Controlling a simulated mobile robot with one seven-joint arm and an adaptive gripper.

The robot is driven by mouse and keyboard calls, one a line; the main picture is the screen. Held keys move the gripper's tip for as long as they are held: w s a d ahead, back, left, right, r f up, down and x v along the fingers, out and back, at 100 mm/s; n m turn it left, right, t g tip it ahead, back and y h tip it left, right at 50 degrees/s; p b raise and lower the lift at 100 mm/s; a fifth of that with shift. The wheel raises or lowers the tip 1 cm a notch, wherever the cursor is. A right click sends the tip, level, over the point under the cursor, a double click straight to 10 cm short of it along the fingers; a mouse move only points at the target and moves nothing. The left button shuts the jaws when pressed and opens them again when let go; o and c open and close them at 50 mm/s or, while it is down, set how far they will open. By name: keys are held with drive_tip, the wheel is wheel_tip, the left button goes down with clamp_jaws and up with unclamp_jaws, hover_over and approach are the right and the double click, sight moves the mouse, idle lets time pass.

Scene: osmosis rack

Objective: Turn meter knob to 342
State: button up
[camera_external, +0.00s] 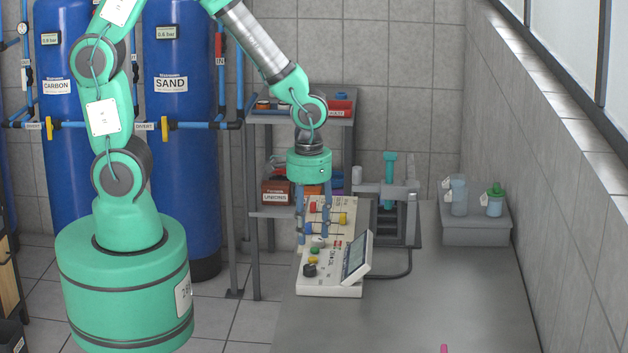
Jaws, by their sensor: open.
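The meter (330,288) is a white console on the grey bench, with a tilted screen (356,252) on its right side. A black knob (309,270) sits at its front left, near small green and yellow buttons. The number on the screen is too small to read. My gripper (313,241) points down over the back left part of the meter, its blue-grey fingers apart and empty. In the picture the fingertips are above and behind the black knob. I cannot tell whether they touch the console.
A panel with red and yellow knobs (343,218) stands behind the meter, partly hidden by my fingers. A stand with a green-topped part (390,165) is at the back. A grey block (476,232) holds bottles at right. The bench's right front (430,300) is mostly clear.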

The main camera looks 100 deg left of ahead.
sight(309, 266)
wheel_tip(309, 266, down, 9)
drive_tip(key=shift+f+b, duration=0.1)
drive_tip(key=shift+b, duration=0.7)
clamp_jaws()
drive_tip(key=shift+m, duration=0.4)
drive_tip(key=m+p, duration=0.2)
drive_tip(key=m, duration=0.2)
drive_tip(key=m+p, duration=0.1)
drive_tip(key=m, duration=0.4)
drive_tip(key=shift+p, duration=0.3)
